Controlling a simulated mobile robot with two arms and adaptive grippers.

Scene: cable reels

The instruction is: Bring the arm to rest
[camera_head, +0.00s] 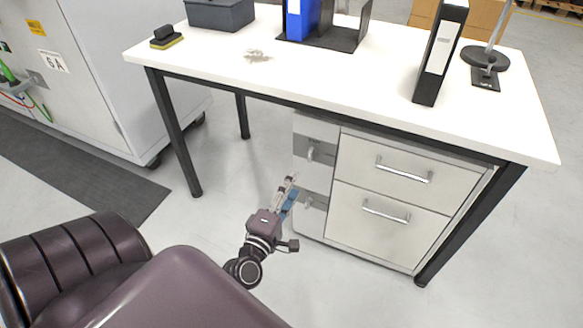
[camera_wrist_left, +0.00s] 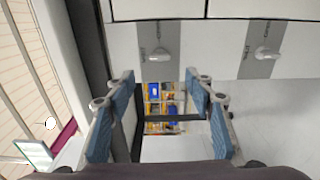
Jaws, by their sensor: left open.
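My left gripper (camera_head: 290,184) is in front of the left side of the drawer cabinet, below the table's front edge, clear of the tabletop. In the left wrist view its two blue-padded fingers (camera_wrist_left: 163,95) stand wide apart with nothing between them. The cabinet's grey plates with small handles lie beyond the fingertips in that view, one handle (camera_wrist_left: 157,54) at the middle and another handle (camera_wrist_left: 264,55) to the right. I cannot tell whether a finger touches the cabinet. My right gripper is not in view.
The white table (camera_head: 300,85) bears a black-and-white binder (camera_head: 440,55), a blue binder (camera_head: 300,20), a grey bin (camera_head: 220,12) and a brush (camera_head: 166,38). The cabinet's two large drawers (camera_head: 390,195) look shut. A grey locker (camera_head: 120,80) stands left.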

